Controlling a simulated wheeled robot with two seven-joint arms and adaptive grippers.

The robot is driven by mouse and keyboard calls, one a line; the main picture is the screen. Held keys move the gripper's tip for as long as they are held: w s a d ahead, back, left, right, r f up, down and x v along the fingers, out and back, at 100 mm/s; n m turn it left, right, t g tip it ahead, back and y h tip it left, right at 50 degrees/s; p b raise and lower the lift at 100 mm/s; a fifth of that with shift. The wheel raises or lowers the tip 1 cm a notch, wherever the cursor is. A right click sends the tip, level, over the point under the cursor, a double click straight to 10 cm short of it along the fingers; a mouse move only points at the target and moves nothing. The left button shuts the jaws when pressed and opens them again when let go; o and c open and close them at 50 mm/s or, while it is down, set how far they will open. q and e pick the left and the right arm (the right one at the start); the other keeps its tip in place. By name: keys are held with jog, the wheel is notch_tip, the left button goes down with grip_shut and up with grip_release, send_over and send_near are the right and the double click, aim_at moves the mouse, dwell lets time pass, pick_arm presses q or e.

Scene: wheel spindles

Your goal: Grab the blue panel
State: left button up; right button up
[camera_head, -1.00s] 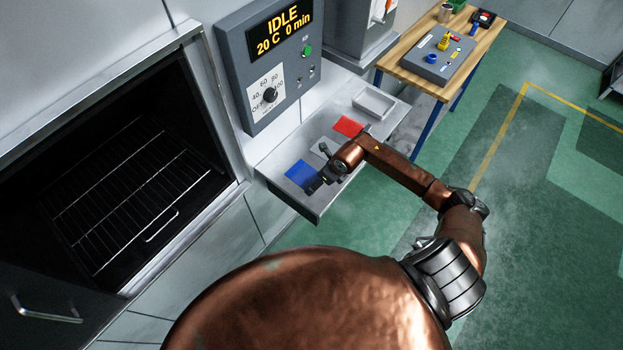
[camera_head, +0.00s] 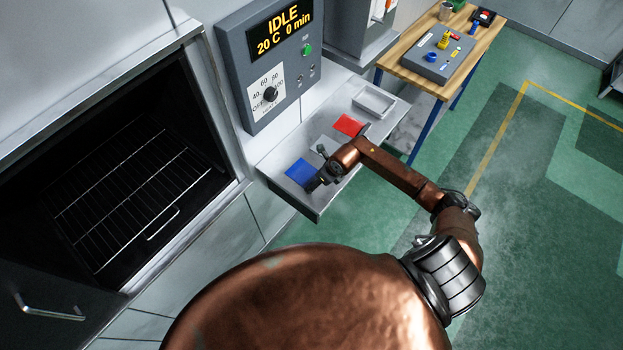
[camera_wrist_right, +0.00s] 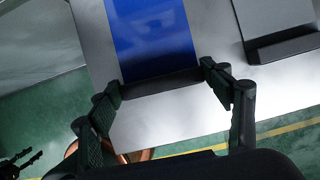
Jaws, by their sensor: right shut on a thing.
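The blue panel (camera_head: 300,173) lies flat on the grey shelf (camera_head: 320,204), at the shelf's near left end. It fills the upper middle of the right wrist view (camera_wrist_right: 152,38), with a dark strip along its near edge. My right gripper (camera_head: 317,184) is at that near edge. In the right wrist view its two fingers (camera_wrist_right: 160,80) are shut on the panel, one at each end of the dark strip. Dark prongs at the lower left of the wrist view look like my left gripper (camera_wrist_right: 20,162), too small to read. The head view does not show it.
A grey panel (camera_head: 323,147), partly covered by my arm, and a red panel (camera_head: 348,125) lie farther along the shelf, before a pale tray (camera_head: 374,102). A wooden table (camera_head: 412,76) stands behind right.

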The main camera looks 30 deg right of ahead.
jog(key=shift+c, duration=1.4)
